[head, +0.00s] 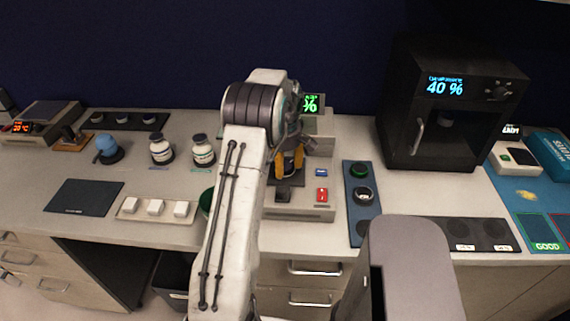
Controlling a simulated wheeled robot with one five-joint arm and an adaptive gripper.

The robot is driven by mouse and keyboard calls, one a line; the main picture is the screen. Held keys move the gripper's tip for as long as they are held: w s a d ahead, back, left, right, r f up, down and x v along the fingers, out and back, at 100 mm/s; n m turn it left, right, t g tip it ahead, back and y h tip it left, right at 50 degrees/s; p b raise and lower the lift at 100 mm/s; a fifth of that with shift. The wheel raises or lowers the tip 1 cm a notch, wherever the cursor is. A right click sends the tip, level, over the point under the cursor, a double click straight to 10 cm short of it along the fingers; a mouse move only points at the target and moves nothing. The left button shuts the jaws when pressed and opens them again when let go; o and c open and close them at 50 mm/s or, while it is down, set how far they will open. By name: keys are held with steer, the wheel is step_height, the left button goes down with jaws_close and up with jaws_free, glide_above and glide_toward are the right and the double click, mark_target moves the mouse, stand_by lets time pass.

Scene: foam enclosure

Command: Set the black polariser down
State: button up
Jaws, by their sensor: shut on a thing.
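My gripper (290,162) shows beyond my arm, its orange fingers pointing down over the grey instrument (298,213) in the middle of the bench. It is shut on a small dark thing low between the fingers, which I take for the black polariser; the fingers and arm hide most of it. I cannot tell whether it touches the instrument. The blue tray (351,228) stands to the right. It bears a green-ringed disc (359,170) at the back, a silver-ringed disc (363,194) in the middle and a dark round spot at the front.
The instrument has a green % display (311,103), a blue button (321,173) and a red switch (322,195). A black cabinet (450,130) reading 40 % stands at the back right. White-capped jars (203,152) stand at left. Bare bench lies between the blue tray and cabinet.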

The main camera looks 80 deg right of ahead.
mark_target(285, 165)
steer(key=shift+f, duration=0.15)
steer(key=o, duration=1.1)
step_height(285, 165, up, 12)
steer(key=shift+r, duration=0.2)
